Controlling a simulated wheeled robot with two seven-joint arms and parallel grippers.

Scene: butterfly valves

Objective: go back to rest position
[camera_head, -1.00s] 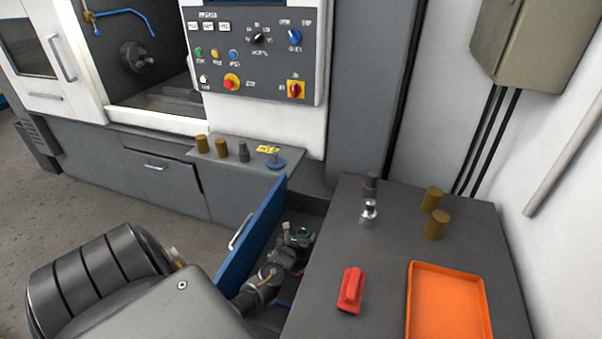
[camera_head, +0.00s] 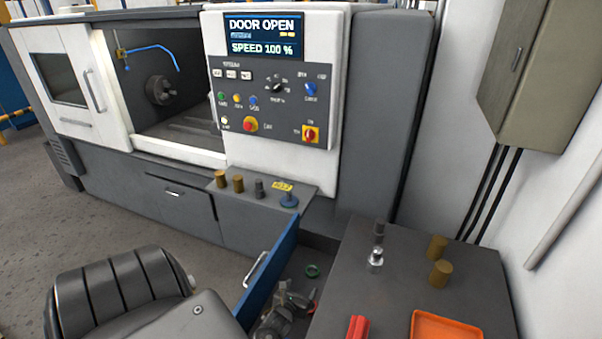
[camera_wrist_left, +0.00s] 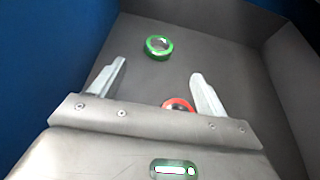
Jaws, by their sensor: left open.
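My left gripper (camera_head: 287,296) is low over the open blue-fronted drawer (camera_head: 268,275), its fingers hard to make out in the head view. In the left wrist view the gripper (camera_wrist_left: 158,70) is open, with its two pale fingers apart and nothing held between them. A red round thing (camera_wrist_left: 178,103) lies nearer, partly hidden by the gripper body. My right gripper is not in view.
A grey table (camera_head: 400,270) right of the drawer holds brass and dark cylinders, a red object (camera_head: 358,328) and an orange tray (camera_head: 450,327). The machine (camera_head: 270,130) stands behind, with small parts on its ledge (camera_head: 262,190). Open floor lies at left.

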